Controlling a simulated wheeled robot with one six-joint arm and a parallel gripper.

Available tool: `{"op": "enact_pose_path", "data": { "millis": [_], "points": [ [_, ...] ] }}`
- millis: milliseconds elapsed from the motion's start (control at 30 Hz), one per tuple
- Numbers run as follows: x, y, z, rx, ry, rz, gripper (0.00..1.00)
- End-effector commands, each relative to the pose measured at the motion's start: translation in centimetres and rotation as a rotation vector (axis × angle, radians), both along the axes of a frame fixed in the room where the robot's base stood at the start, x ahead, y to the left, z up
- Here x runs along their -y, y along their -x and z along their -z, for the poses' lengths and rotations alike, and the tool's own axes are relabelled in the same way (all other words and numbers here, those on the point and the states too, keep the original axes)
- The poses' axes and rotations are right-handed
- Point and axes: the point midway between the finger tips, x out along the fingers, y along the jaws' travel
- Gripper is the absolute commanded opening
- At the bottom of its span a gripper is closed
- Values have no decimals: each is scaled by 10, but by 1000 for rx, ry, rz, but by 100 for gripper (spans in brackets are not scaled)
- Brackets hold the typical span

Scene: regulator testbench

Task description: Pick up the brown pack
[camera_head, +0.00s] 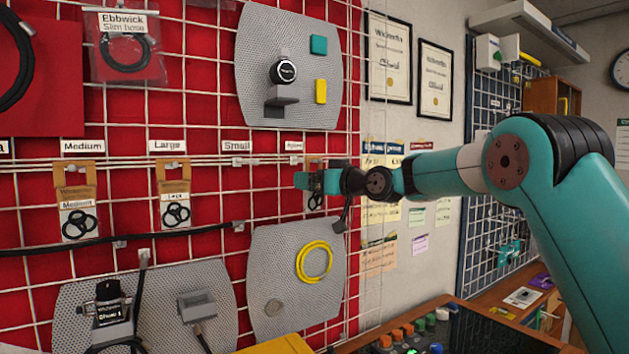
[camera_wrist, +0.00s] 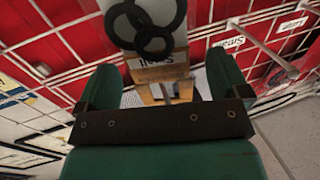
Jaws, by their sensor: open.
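A brown pack (camera_head: 313,172) with black rings hangs on the wire grid at the far right of a row, partly hidden behind my gripper (camera_head: 304,181). In the wrist view the brown pack (camera_wrist: 158,68) appears upside down, its black rings on a grey card towards the top. My gripper (camera_wrist: 164,88) is open, with one green finger on each side of the pack's lower part in that picture. I cannot tell whether the fingers touch it. Two other brown packs hang further left, one under "Medium" (camera_head: 78,174) and one under "Large" (camera_head: 174,188).
The "Small" hook (camera_head: 238,161) is empty. Grey perforated panels stand above (camera_head: 255,60) and below (camera_head: 270,250) the pack, the lower one with a yellow coil (camera_head: 314,262). A bench with coloured knobs (camera_head: 400,334) lies below.

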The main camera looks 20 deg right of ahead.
Motion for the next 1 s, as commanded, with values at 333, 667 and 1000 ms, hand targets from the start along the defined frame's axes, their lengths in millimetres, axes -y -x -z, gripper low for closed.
{"op": "enact_pose_path", "data": {
  "millis": [333,667,1000],
  "points": [
    [-5,-7,1,0,0,1,89],
    [-5,-7,1,0,0,0,41],
    [-5,-7,-8,4,0,0,41]
  ]
}}
